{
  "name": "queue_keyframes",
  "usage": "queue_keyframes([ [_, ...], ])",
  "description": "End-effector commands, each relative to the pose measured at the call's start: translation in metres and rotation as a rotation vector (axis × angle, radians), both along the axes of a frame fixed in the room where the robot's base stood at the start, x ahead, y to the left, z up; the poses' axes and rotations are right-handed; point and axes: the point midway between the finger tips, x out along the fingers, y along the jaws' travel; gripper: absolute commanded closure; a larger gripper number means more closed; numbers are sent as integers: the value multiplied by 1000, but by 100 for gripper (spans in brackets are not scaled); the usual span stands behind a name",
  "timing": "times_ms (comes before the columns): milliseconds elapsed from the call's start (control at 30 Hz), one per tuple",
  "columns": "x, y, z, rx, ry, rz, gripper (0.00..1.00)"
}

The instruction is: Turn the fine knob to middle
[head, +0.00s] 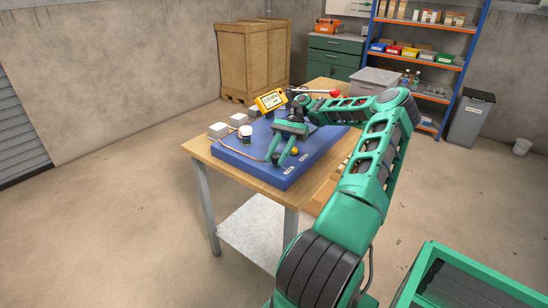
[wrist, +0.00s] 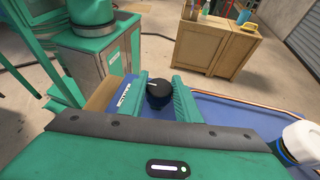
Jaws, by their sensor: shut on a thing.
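A black round knob (wrist: 159,93) with a white pointer line stands between my fingers in the wrist view. Its pointer line slants toward the upper left of that picture. My gripper (wrist: 160,82) is shut on this knob, one green finger on each side. In the head view my gripper (head: 281,157) reaches down over the front part of the blue panel (head: 240,160), and the knob is hidden there by the fingers. The printed label (wrist: 124,93) beside the knob is too small to read. A yellow display (head: 270,101) stands at the back of the panel, its figures too small to read.
The panel lies on a wooden table (head: 200,152). A white-topped blue part (head: 245,133) stands left of my gripper, with a copper line beside it. Several grey blocks (head: 218,130) line the left edge. A red ball-ended lever (head: 335,93) is close to my arm.

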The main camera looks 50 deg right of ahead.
Motion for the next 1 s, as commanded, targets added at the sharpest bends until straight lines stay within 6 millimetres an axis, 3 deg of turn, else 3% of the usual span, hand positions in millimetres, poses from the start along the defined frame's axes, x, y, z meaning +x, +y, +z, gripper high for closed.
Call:
queue_keyframes([
  [600, 2, 0, -1, 0, -3, 27, 92],
  [633, 2, 1, -1, 0, -3, 28, 65],
  [700, 2, 1, -1, 0, -2, 29, 52],
  [1000, 1, 0, 0, -1, -1, 32, 52],
])
